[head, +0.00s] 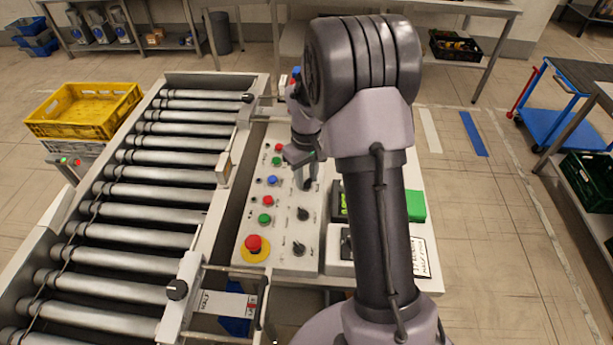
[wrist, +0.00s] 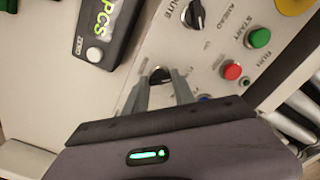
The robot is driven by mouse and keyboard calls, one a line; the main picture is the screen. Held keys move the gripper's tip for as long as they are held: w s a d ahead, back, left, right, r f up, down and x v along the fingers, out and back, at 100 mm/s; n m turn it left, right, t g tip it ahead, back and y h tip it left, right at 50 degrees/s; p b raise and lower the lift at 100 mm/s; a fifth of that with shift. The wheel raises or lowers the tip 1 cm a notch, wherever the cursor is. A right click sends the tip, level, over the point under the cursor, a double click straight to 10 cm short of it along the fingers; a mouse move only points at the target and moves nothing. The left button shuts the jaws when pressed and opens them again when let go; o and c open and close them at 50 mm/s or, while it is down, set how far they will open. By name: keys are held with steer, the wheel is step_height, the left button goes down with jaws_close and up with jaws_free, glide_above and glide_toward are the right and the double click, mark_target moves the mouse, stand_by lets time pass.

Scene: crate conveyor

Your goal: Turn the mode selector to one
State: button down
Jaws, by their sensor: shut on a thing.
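My gripper (head: 307,182) reaches down onto the sloped control panel (head: 284,226). In the wrist view my gripper (wrist: 160,82) has its two grey fingers closed on a black selector knob (wrist: 159,73), one finger on each side. The fingers hide most of this knob, and I cannot read its label or its position marks. Two more black selector knobs are free: a middle one (head: 303,214) and a near one (head: 299,248). The middle one also shows in the wrist view (wrist: 194,15), with a white pointer line.
Green, red and blue buttons line the panel's left side, with a red emergency stop (head: 253,244) at the near end. A dark display unit (wrist: 107,30) stands beside the knobs. The roller conveyor (head: 150,185) runs along the left. A yellow crate (head: 84,108) stands beyond it.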

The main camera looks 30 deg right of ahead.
steer(key=m, duration=0.4)
steer(key=m+b, duration=0.1)
steer(key=m, duration=0.3)
steer(key=shift+m, duration=0.3)
steer(key=m+b, duration=0.1)
steer(key=m, duration=0.3)
steer(key=shift+m, duration=0.3)
steer(key=shift+m+b, duration=0.45)
steer(key=shift+m, duration=1.35)
steer(key=shift+r, duration=0.1)
steer(key=c, duration=1)
jaws_free()
steer(key=shift+c, duration=0.2)
